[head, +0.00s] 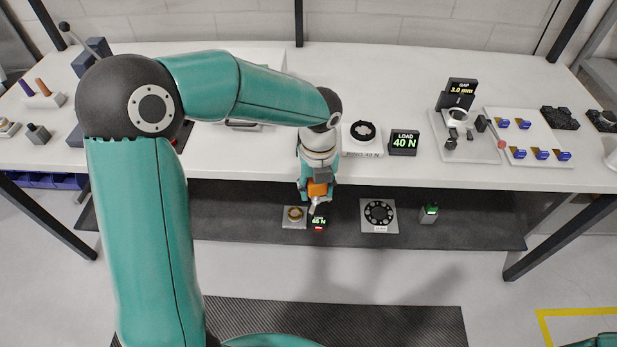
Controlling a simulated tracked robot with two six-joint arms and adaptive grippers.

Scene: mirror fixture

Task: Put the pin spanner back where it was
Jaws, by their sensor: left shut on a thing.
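My left gripper (317,198) points down just past the front edge of the table. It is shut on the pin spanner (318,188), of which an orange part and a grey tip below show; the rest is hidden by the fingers. Below it are a plate with a gold ring (294,215) and a small display (319,222) that seems to read 45 N. To their right lies a grey plate with a black holed ring (379,212). My right gripper is out of view; only a bit of teal arm shows at the bottom right corner.
On the white table (250,172) stand a black ring on a white block (363,133), a "LOAD 40 N" display (404,142) and a "GAP 3.0 mm" gauge (461,93). A small device with a green display (429,213) is lower right. My left arm hides much of the table's left.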

